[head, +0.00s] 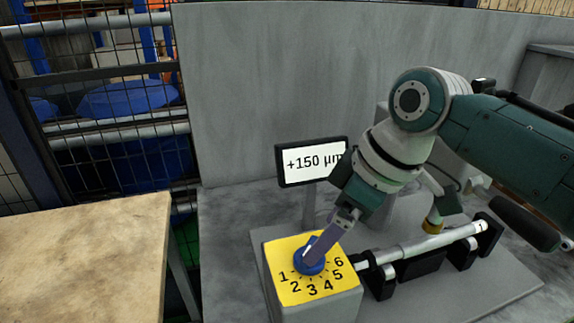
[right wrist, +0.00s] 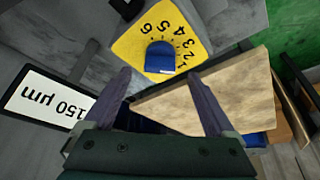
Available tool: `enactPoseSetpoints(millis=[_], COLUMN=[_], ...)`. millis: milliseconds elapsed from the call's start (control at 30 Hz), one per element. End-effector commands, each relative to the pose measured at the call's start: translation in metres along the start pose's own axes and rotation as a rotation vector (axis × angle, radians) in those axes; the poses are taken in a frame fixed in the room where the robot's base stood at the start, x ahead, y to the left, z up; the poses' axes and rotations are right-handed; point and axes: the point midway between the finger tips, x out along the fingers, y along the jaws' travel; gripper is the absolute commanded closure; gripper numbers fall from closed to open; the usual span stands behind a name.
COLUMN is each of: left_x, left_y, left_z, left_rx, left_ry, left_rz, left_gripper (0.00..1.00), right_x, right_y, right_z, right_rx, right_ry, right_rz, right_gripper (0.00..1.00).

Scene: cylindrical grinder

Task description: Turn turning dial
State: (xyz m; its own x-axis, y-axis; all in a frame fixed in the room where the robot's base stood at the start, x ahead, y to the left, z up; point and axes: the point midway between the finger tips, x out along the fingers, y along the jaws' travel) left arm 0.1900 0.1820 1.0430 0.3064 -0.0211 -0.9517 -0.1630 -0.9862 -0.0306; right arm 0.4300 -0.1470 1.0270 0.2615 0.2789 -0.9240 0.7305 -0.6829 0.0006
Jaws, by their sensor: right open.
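The blue turning dial (head: 309,265) sits on a yellow plate (head: 293,293) numbered 1 to 6, on top of a grey box. My right gripper (head: 318,247) reaches down over the dial from the upper right and hides part of it. In the right wrist view the dial (right wrist: 160,58) lies just beyond the gap between the open fingertips (right wrist: 160,78), roughly centred. A small pale mark shows on its edge; which number it points at I cannot tell. Whether the fingers touch the dial is unclear. My left gripper is not in view.
A display (head: 312,162) behind the dial reads +150 µm; it also shows in the right wrist view (right wrist: 46,107). A metal shaft (head: 425,245) in black holders lies right of the box. A wooden table (head: 85,260) stands left, before a mesh fence (head: 110,110).

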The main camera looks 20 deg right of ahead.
Motion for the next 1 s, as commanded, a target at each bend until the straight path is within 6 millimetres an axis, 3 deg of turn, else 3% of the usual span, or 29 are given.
enactPoseSetpoints(millis=[100,300,733,867,1000], left_x=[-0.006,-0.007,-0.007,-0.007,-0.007], left_y=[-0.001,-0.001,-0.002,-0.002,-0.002], left_z=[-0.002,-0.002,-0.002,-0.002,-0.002], left_rx=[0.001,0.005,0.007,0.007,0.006], left_ry=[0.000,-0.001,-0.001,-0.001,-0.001], left_rz=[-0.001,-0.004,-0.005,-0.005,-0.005], left_gripper=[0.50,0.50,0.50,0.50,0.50], right_x=[-0.022,-0.042,-0.042,-0.031,-0.026], right_y=[0.001,0.000,-0.005,-0.032,-0.078], right_z=[-0.001,0.000,0.004,0.023,0.061], right_rx=[-0.002,0.000,0.004,0.042,0.154], right_ry=[0.001,-0.001,-0.003,-0.019,-0.038], right_rz=[0.003,0.000,-0.001,0.002,0.035], right_gripper=[0.10,0.10,0.10,0.10,0.10])
